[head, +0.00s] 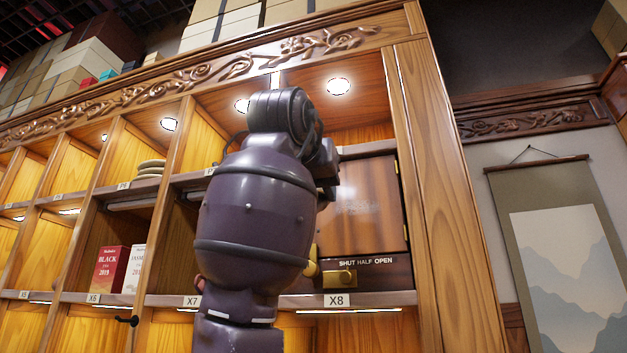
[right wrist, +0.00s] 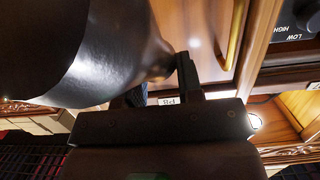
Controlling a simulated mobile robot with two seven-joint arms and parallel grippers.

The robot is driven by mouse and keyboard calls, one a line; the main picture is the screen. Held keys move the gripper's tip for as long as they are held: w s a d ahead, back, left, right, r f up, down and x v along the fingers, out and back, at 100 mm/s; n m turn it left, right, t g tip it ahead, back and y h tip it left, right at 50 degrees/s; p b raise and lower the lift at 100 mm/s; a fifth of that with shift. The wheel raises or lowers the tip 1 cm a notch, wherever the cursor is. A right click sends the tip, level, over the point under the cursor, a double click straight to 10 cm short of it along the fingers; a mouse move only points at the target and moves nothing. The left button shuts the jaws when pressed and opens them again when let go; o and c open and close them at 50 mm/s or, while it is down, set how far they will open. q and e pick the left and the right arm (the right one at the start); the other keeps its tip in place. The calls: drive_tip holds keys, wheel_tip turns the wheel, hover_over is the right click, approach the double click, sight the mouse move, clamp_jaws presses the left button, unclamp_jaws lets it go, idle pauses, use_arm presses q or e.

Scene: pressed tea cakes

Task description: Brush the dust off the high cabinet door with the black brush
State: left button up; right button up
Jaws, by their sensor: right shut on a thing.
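The high cabinet door (head: 375,228) is a brown wood panel in the upper right bay, above the X8 label. It looks closed, and a pale, dusty smudge (head: 360,207) lies on it. My right gripper (head: 327,165) is at the door's left edge, mostly hidden behind my dark arm. In the right wrist view my right gripper (right wrist: 160,92) is shut on a dark thing, likely the black brush. A large glossy dark shape fills that view's upper left; I cannot tell its outline as a brush. The bristles are not clear. My left gripper is out of view.
A red tea box (head: 110,272) and stacked pale cakes (head: 150,168) stand on shelves to the left. A hanging scroll (head: 560,250) is right of the cabinet post (head: 440,180).

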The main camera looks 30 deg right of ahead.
drive_tip(key=shift+r+p+x, duration=0.15)
drive_tip(key=shift+p+x, duration=0.05)
drive_tip(key=shift+x, duration=0.55)
drive_tip(key=shift+r+p+x, duration=0.1)
drive_tip(key=shift+p+x, duration=0.05)
drive_tip(key=shift+x, duration=0.6)
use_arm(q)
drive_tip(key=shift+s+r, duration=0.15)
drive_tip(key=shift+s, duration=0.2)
use_arm(e)
drive_tip(key=shift+w+d, duration=0.4)
use_arm(q)
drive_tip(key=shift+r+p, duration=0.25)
drive_tip(key=shift+p, duration=0.05)
use_arm(e)
drive_tip(key=shift+w+d, duration=0.35)
drive_tip(key=shift+d, duration=0.05)
drive_tip(key=shift+s, duration=0.1)
drive_tip(key=shift+s+d+b, duration=0.8)
drive_tip(key=shift+s+d, duration=0.15)
drive_tip(key=shift+s, duration=0.3)
drive_tip(key=shift+s+d+b, duration=0.85)
drive_tip(key=shift+s+d, duration=1.45)
drive_tip(key=shift+s, duration=0.15)
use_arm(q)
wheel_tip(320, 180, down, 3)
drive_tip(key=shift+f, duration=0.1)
